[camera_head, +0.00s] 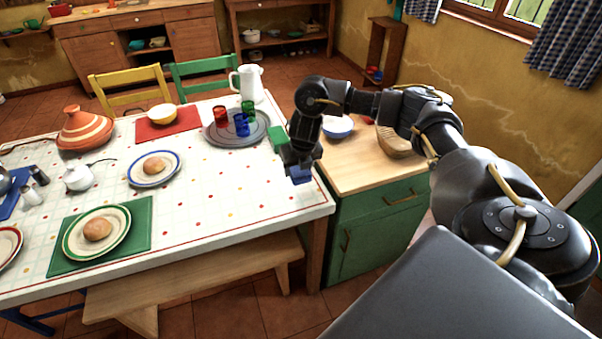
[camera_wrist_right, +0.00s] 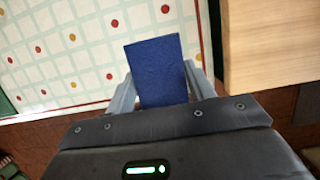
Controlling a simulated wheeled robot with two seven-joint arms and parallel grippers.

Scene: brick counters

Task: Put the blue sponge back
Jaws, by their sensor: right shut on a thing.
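The blue sponge (camera_wrist_right: 157,70) is a flat blue block in the right wrist view, between the two fingers of my right gripper (camera_wrist_right: 160,88). In the head view the blue sponge (camera_head: 300,174) shows under my right gripper (camera_head: 297,168). The gripper is shut on it and holds it near the right edge of the dining table (camera_head: 270,215), close to the corner by the green cabinet. How high it is above the table is hard to tell. My left gripper is not in view.
A green cabinet (camera_head: 380,215) with a wooden top stands right of the table, bearing a blue bowl (camera_head: 338,128) and a basket (camera_head: 394,142). A grey tray (camera_head: 215,136) holds coloured glasses. A bench (camera_head: 190,280) stands along the table's front. The table's front right is clear.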

